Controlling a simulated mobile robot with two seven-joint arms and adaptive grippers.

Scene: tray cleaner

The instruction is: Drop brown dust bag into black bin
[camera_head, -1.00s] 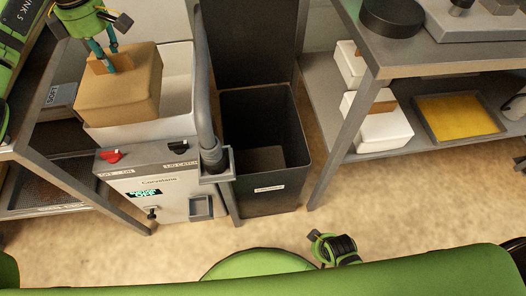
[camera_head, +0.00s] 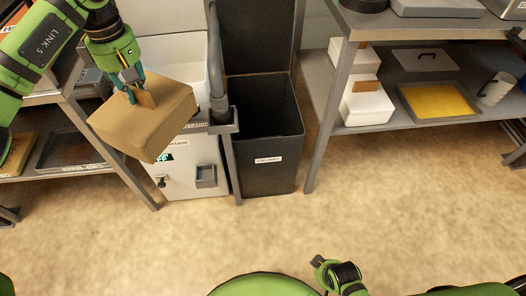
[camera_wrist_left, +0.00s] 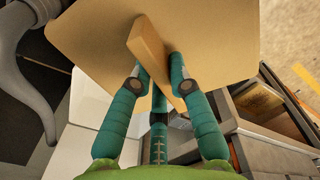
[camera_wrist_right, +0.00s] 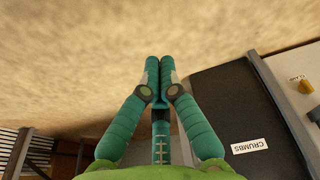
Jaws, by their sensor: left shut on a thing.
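The brown dust bag (camera_head: 155,118) is a boxy tan block with a raised tab on top. It hangs tilted from my left gripper (camera_head: 134,88), in front of the white machine and left of the bin. In the left wrist view my fingers (camera_wrist_left: 153,75) pinch the tab, with the bag (camera_wrist_left: 215,35) beyond them. The black bin (camera_head: 268,172) stands open right of the machine, with a white label on its front. The right wrist view shows the bin's dark side and a "CRUMBS" label (camera_wrist_right: 249,146). My right gripper (camera_wrist_right: 160,72) is shut and empty, over the floor.
The white machine (camera_head: 195,185) and its grey hose (camera_head: 217,75) stand between the bag and the bin. A metal shelf unit (camera_head: 335,100) with white boxes and a yellow-bottomed tray (camera_head: 438,103) is close right of the bin. The floor in front is clear.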

